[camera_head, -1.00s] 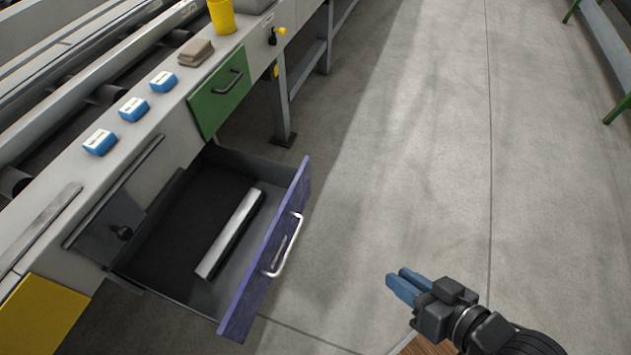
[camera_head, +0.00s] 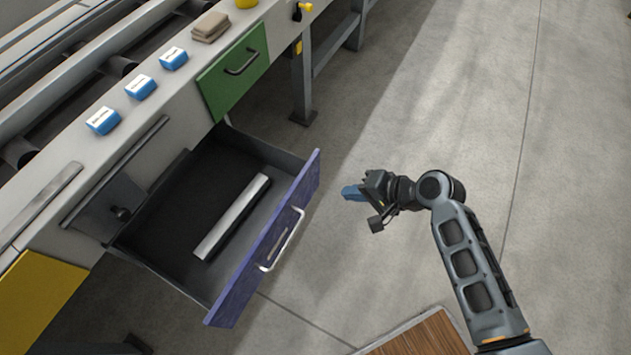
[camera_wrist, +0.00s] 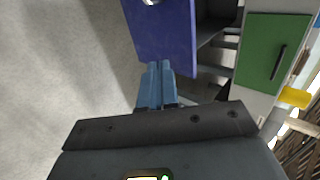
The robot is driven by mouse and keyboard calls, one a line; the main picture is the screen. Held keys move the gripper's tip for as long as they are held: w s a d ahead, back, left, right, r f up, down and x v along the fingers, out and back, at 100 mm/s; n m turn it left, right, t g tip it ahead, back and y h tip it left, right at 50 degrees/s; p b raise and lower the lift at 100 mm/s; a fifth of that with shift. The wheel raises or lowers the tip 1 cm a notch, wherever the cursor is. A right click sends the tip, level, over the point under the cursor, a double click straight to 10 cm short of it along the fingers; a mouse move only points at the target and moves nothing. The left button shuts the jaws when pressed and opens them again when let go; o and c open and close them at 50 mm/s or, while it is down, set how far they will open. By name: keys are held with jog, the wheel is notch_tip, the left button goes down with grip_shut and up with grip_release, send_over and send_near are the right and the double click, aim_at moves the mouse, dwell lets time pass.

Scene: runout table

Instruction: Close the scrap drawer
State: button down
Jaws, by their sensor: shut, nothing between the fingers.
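The scrap drawer has a blue-purple front (camera_head: 272,236) with a silver handle (camera_head: 283,240). It stands pulled out from the table, and a metal bar (camera_head: 231,216) lies inside it. My gripper (camera_head: 349,192) is shut and empty, to the right of the drawer front near its far end, apart from it in the head view. In the wrist view the shut blue fingers (camera_wrist: 159,68) point toward the lower edge of the drawer front (camera_wrist: 165,35). Part of the handle shows at the top of that view.
A green drawer front (camera_head: 234,72) is flush in the table beyond the open drawer. A yellow panel (camera_head: 38,298) is at the near left. Several blue blocks (camera_head: 140,87) and a folded cloth (camera_head: 211,26) lie on the table. The floor at right is clear.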

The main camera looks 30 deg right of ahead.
aim_at(302, 185)
jog(key=x, duration=0.3)
jog(key=r+x, duration=0.1)
jog(key=x, duration=0.3)
jog(key=w+x, duration=0.1)
jog(key=x, duration=0.3)
jog(key=shift+a+r, duration=0.2)
jog(key=shift+a, duration=0.15)
jog(key=shift+w+a, duration=0.4)
jog(key=shift+w, duration=0.15)
jog(key=shift+a, duration=0.1)
jog(key=shift+w+a+b, duration=0.15)
jog(key=shift+w+b, duration=0.15)
jog(key=w+a+b, duration=0.7)
jog(key=w+a, duration=0.2)
jog(key=w, duration=0.3)
jog(key=w+a+b, duration=0.8)
jog(key=w, duration=0.4)
jog(key=shift+w+a, duration=0.25)
jog(key=shift+a, duration=0.15)
